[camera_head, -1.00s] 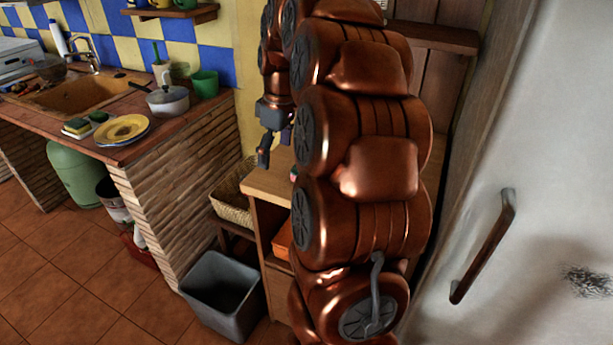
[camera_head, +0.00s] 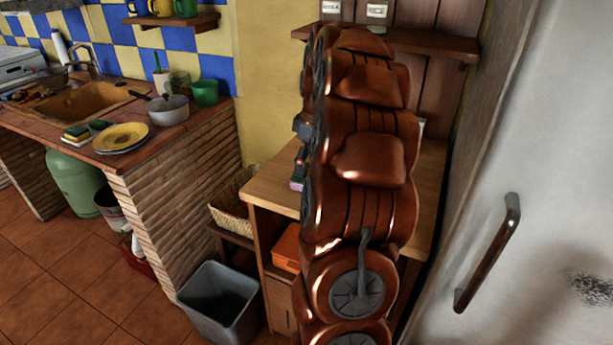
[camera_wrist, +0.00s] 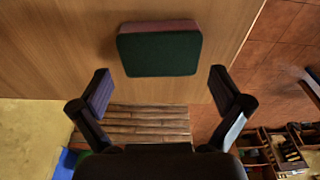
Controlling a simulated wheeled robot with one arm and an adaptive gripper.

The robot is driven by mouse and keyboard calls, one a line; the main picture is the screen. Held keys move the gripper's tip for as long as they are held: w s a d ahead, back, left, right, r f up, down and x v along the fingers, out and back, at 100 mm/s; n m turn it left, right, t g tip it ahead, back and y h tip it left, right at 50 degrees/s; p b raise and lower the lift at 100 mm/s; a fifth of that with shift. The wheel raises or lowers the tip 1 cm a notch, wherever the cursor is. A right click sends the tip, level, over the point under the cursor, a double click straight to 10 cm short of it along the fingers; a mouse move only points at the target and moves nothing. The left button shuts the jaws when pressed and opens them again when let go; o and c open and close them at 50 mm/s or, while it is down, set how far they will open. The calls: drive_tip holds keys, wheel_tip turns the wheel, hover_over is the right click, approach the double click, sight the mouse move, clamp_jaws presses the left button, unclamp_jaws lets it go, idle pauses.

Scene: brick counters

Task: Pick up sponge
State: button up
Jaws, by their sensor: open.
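A sponge (camera_wrist: 160,53) with a dark green face and a pinkish side lies on the wooden table top (camera_wrist: 60,50) in the wrist view. My gripper (camera_wrist: 160,92) is open and empty, its two fingers spread wide. The sponge lies ahead, between the fingers' lines and past their tips, with no contact seen. In the head view a small pink-purple patch, apparently this sponge (camera_head: 297,184), shows at the table's left part beside my arm. My arm hides most of my gripper and part of the table there.
A yellow and green sponge (camera_head: 76,132) lies on the brick counter beside a yellow plate (camera_head: 122,136), a pot (camera_head: 167,109) and a green mug (camera_head: 205,92). A grey bin (camera_head: 218,300) stands below. A wall shelf (camera_head: 420,42) and white door (camera_head: 560,170) flank my arm.

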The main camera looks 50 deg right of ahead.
sight(306, 172)
drive_tip(key=shift+w+f, duration=0.1)
drive_tip(key=shift+f, duration=1.85)
drive_tip(key=c, duration=0.5)
drive_tip(key=shift+r, duration=0.1)
drive_tip(key=shift+r, duration=1.75)
drive_tip(key=shift+s+a+b, duration=0.15)
drive_tip(key=shift+s+a, duration=0.2)
drive_tip(key=shift+s, duration=0.2)
drive_tip(key=shift+s+a+b, duration=0.15)
drive_tip(key=shift+s+a, duration=0.2)
drive_tip(key=shift+s, duration=0.2)
drive_tip(key=s+a, duration=0.2)
drive_tip(key=s, duration=0.2)
drive_tip(key=s+a+r+b, duration=0.1)
drive_tip(key=s+a, duration=0.1)
drive_tip(key=s, duration=0.2)
drive_tip(key=s+a, duration=0.2)
drive_tip(key=s, duration=0.1)
drive_tip(key=shift+s+a+r+b, duration=0.2)
drive_tip(key=shift+s+a+b, duration=0.05)
drive_tip(key=shift+s+b, duration=0.15)
